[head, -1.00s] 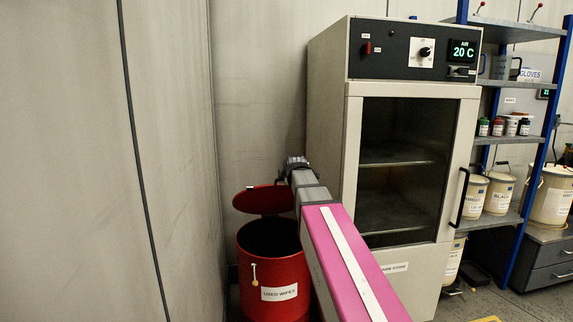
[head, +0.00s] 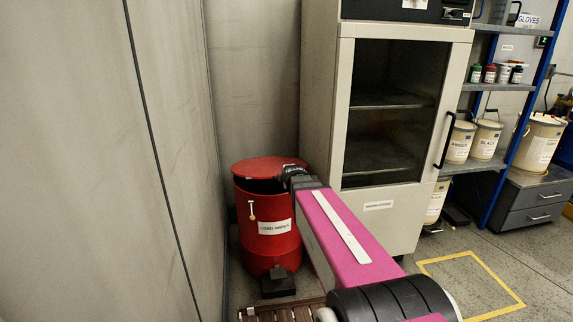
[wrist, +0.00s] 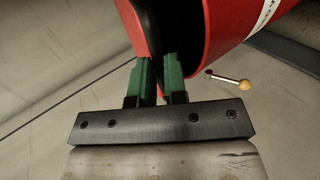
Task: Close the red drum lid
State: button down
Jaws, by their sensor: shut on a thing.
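The red drum (head: 268,230) stands in the corner beside the white cabinet, with a white label on its front. Its red lid (head: 262,166) is tilted low over the mouth, with a dark gap showing under its front edge. My gripper (head: 290,174) is at the lid's right edge. In the wrist view, my gripper's green fingers (wrist: 160,78) are shut on the rim of the lid (wrist: 138,25). The drum (wrist: 225,30) shows there to the right, with its dark opening between it and the lid.
A pale wall (head: 165,200) is close on the drum's left. The tall cabinet (head: 325,120) stands to the right. A small lever with a yellow knob (head: 251,209) hangs on the drum's front. A black pedal (head: 278,283) and slatted boards (head: 285,310) are at its foot.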

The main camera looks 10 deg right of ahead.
notch_tip(320, 180, down, 12)
jog(key=s, duration=0.1)
jog(key=shift+s, duration=0.2)
dwell(0.4)
jog(key=c, duration=1.2)
grip_release()
jog(key=shift+o, duration=0.2)
jog(key=shift+s+r, duration=0.1)
jog(key=shift+r, duration=0.05)
jog(key=v, duration=1)
jog(key=shift+s+r, duration=0.2)
jog(key=shift+r, duration=0.1)
